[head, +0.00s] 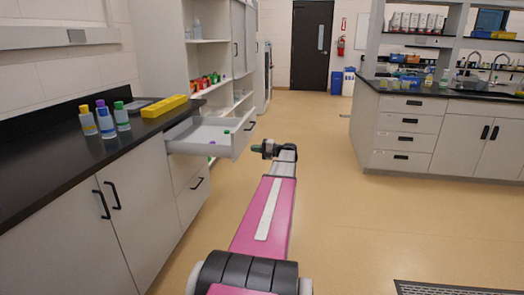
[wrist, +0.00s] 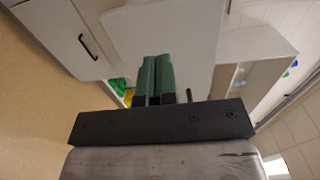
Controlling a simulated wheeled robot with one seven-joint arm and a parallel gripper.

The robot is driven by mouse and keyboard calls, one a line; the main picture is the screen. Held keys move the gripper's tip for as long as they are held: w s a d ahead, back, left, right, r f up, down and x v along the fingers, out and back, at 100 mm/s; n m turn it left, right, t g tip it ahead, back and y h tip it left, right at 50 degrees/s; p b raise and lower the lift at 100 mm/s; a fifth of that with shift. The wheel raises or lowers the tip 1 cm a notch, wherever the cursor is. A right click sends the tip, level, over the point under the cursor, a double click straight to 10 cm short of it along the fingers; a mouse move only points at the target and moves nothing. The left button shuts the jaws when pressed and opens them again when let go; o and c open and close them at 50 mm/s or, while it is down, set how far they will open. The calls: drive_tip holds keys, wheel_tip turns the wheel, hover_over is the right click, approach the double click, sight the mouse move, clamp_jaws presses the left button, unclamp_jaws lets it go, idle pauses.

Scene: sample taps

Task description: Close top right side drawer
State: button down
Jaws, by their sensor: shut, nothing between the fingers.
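The top right side drawer (head: 205,135) is pulled far out of the left counter in the head view. It is pale, with a dark handle on its front, and holds a few small green and purple items. My gripper (head: 256,148) is just right of the drawer front, a little below its top edge. Its green fingers (wrist: 155,72) are together and hold nothing. In the wrist view they point toward pale furniture surfaces. I cannot tell whether they touch the drawer front.
The black counter (head: 60,155) bears several capped bottles (head: 104,120) and a yellow rack (head: 164,106). Below the drawer is a closed cabinet front with a handle. Shelves stand behind the drawer. The floor (head: 330,205) to the right is clear up to the island cabinets (head: 405,138).

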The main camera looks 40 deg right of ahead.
sight(236, 147)
drive_tip(key=x, duration=0.7)
drive_tip(key=shift+w+a, duration=0.15)
drive_tip(key=shift+a, duration=0.05)
drive_tip(key=x, duration=4)
drive_tip(key=shift+a, duration=0.1)
